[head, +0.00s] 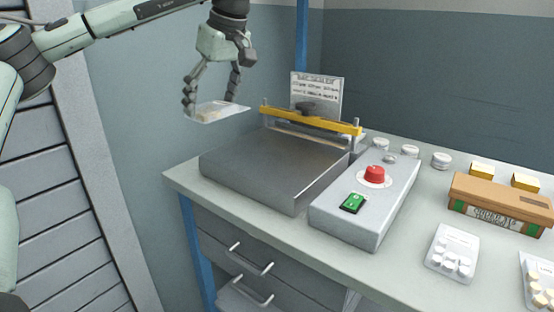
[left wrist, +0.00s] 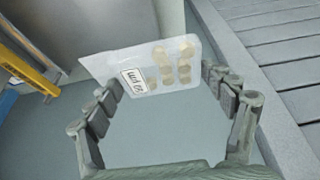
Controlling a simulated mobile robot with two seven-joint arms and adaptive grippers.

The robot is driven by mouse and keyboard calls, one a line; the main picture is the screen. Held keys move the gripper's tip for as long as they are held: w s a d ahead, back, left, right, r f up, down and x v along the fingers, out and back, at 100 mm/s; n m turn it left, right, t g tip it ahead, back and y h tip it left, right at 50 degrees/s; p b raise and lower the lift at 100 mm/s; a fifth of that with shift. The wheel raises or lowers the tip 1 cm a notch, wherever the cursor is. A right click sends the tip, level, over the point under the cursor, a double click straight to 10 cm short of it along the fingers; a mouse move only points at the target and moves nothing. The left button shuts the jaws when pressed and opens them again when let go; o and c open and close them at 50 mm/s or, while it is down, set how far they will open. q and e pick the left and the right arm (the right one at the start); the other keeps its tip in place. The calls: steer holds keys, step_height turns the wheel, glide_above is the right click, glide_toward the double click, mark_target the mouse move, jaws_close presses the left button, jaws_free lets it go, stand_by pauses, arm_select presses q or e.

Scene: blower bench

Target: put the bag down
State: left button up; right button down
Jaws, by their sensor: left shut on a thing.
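My left gripper (head: 211,95) is shut on a clear flat bag (head: 222,112) with pale tablets inside. It holds the bag in the air, left of and above the steel plate of the sealer (head: 265,165). In the left wrist view the bag (left wrist: 150,66) lies tilted across the fingertips (left wrist: 165,88), with a small printed label and several beige tablets showing. My right gripper is out of view.
A yellow bar (head: 310,121) spans the plate's back. A control box (head: 360,215) with a red button (head: 374,174) and green switch stands right of it. Bags of tablets (head: 453,253) and a brown box (head: 500,203) lie further right. The bench's left front corner is bare.

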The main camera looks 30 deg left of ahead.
arm_select(q)
steer(key=shift+w+d+f, duration=0.15)
steer(key=shift+w+f, duration=0.05)
steer(key=shift+f, duration=0.15)
steer(key=b, duration=0.3)
glide_above(263, 157)
steer(key=d, duration=0.2)
steer(key=f, duration=0.6)
steer(key=shift+s+a+f, duration=0.1)
steer(key=shift+a+f, duration=0.1)
steer(key=shift+f, duration=2)
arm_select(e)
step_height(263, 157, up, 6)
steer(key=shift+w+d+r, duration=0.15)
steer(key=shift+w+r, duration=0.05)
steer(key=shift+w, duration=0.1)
arm_select(q)
steer(key=shift+f, duration=0.1)
steer(key=o, duration=1.3)
steer(key=shift+c, duration=0.2)
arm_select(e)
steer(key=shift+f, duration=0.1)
